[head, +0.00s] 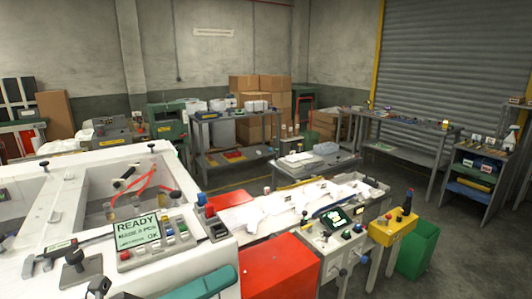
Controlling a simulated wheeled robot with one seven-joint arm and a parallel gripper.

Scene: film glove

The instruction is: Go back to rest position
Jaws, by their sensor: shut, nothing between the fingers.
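My gripper and arm do not show clearly anywhere in the head view, so their pose cannot be seen. In front of me stands a large white machine (60,215) with open wells in its top. A green display (138,232) on it reads READY, and a grey panel of coloured buttons (178,232) sits beside it.
Grey floor is clear at the lower right. Shelves, cartons (262,86) and a roller shutter (450,65) line the back.

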